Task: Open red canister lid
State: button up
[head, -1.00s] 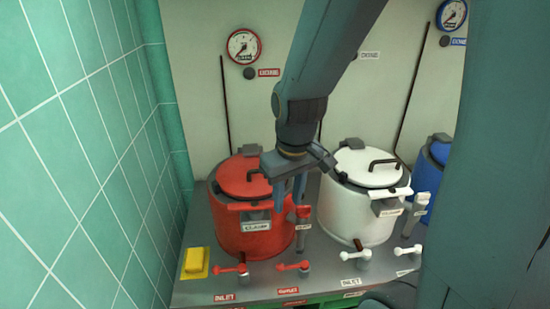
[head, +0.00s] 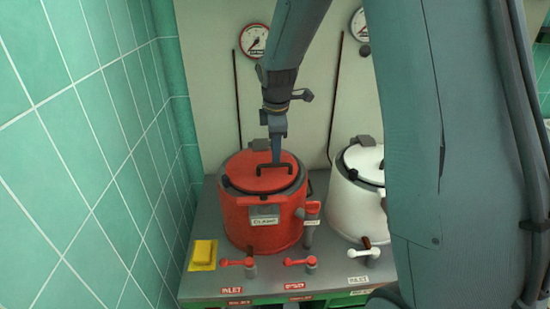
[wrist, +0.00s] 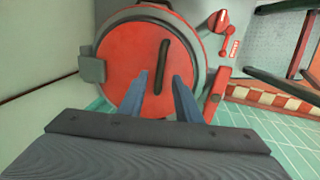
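The red canister (head: 262,232) stands on a grey counter, with its round red lid (head: 245,178) lying flat and seated on top. A dark bar handle (head: 262,168) is on the lid; it also shows in the wrist view (wrist: 163,62). My gripper (head: 277,158) points down just above the lid at this handle. In the wrist view my gripper (wrist: 160,76) has its two blue-grey fingers apart, with the handle between them in the picture. I cannot tell whether they touch it. A label reading CLAMP (head: 263,221) is on the canister's front.
The white canister (head: 358,208) stands close on the right, partly hidden by my arm. A gauge (head: 254,40) hangs on the back wall. A green tiled wall closes the left side.

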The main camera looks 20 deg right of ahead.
jog(key=shift+w+d+f+p, duration=0.1)
jog(key=shift+w+f+p, duration=0.15)
jog(key=shift+f, duration=0.85)
jog(key=shift+w+f+p, duration=0.15)
jog(key=shift+w+f, duration=0.05)
jog(key=shift+f, duration=0.85)
grip_shut()
